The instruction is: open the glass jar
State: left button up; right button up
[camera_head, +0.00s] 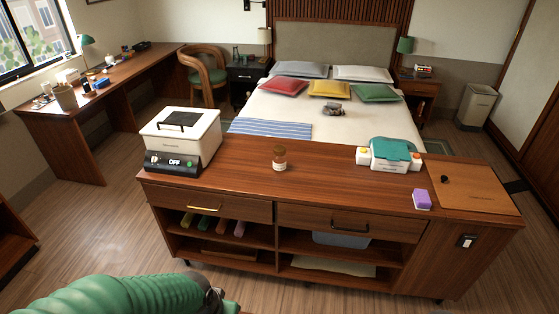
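A small brown glass jar (279,160) with a pale label and a dark top stands upright on the wooden cabinet top (325,168), near its middle. It looks closed, but it is too small to be sure. My green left arm comes in at the bottom left, low in front of the cabinet and well apart from the jar. The fingers of my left gripper do not show. My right arm and gripper are out of view.
A white appliance with a black-handled lid (180,137) stands left of the jar. A white and teal device (390,155), a purple block (422,199) and a brown board (470,189) lie to the right. The cabinet top around the jar is clear.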

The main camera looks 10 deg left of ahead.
aim_at(278, 162)
jog(key=i+j+z, duration=0.1)
jog(key=i+j, duration=0.2)
jog(key=i+j+z, duration=0.1)
jog(key=i+j, duration=0.15)
jog(key=j, duration=0.15)
jog(key=i+j+z, duration=0.1)
jog(key=i+j, duration=0.15)
jog(key=i+j+z, duration=0.1)
jog(key=i+j, duration=0.15)
jog(key=j, duration=0.25)
jog(key=i+j+z, duration=0.1)
jog(key=j, duration=0.35)
jog(key=i+j+z, duration=0.1)
jog(key=i+j, duration=0.25)
jog(key=j, duration=0.05)
